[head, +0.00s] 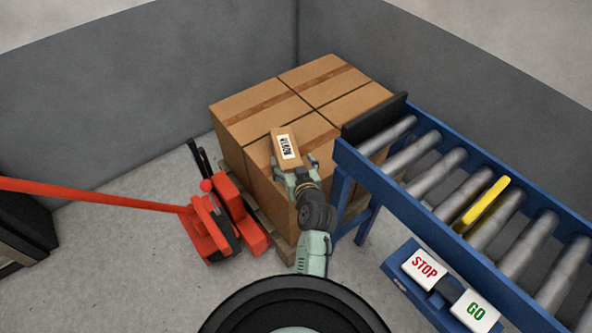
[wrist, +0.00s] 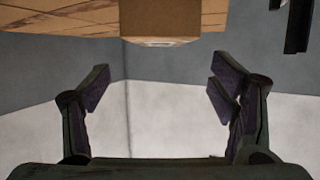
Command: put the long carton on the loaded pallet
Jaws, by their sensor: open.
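The long carton (head: 284,148) is a small brown box with a white printed label. It appears to lie on the top of the big boxes, near their front edge. In the wrist view its end (wrist: 160,25) shows at the top middle, against the box tops. The loaded pallet (head: 284,248) is wooden and mostly hidden under several large brown cartons (head: 245,110). My gripper (head: 294,168) is at the near end of the long carton. In the wrist view its fingers (wrist: 160,82) are spread apart with nothing between them, clear of the carton.
A blue roller conveyor (head: 450,180) with a yellow bar (head: 482,205) stands close on the right. Its STOP and GO buttons (head: 450,290) are in front. A red pallet jack (head: 210,230) stands at left. Grey walls (head: 120,100) close off the back.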

